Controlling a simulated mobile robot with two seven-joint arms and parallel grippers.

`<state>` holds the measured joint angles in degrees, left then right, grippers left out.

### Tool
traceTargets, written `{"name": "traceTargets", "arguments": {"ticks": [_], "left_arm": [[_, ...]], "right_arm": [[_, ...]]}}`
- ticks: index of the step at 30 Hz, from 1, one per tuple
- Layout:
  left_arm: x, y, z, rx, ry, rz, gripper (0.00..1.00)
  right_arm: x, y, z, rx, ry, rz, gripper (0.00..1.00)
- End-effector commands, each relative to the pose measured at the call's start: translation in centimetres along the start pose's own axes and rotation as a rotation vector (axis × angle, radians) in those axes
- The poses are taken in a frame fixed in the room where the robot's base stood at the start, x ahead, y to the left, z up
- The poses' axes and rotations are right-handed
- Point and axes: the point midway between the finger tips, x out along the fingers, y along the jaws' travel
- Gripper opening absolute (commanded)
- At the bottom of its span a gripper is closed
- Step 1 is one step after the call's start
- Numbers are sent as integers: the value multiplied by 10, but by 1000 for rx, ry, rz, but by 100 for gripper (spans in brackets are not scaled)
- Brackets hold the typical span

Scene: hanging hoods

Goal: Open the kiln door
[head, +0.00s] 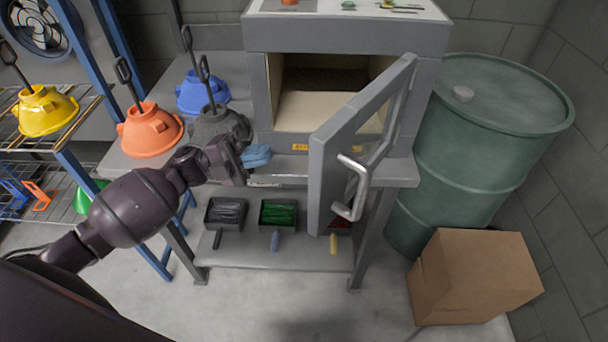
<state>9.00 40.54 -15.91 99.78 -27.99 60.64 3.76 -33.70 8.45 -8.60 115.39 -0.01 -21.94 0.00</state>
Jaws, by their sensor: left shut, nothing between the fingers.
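The grey kiln (345,38) stands on a metal bench in the middle of the head view. Its framed door (325,170) is swung open towards me, hinged on the right, and part of the pale inside shows. A bent silver handle (354,190) is on the door's outer face. My left gripper (256,156) is left of the door, in front of the bench and the kiln's lower left corner. Its blue fingers are together and empty, apart from the door and handle. My right gripper is not in view.
Orange (151,130), blue (203,92) and dark hoods stand on the bench's left. A yellow hood (45,110) sits on a wire rack. Brushes lie on the lower shelf. A green drum (480,150) and cardboard box (474,276) stand right. The front floor looks clear.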

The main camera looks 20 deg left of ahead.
Motion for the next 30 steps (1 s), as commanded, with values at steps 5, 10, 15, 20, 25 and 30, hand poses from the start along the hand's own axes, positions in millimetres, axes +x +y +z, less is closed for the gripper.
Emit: {"name": "traceTargets", "arguments": {"ticks": [5, 10, 15, 20, 25, 30], "left_arm": [[-8, -15, -1, 95, 264, 218, 0], [-20, -26, -3, 132, 410, 353, 0], [-22, -30, -5, 141, 457, 396, 0], [-9, -25, -12, 141, 461, 395, 0], [15, -15, -24, 143, 459, 392, 0], [40, -2, -36, 142, 458, 392, 0]], "right_arm": [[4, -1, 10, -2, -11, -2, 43], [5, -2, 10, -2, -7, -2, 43], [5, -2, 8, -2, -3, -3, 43], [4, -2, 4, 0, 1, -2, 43], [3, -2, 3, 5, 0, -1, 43], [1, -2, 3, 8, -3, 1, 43]]}}
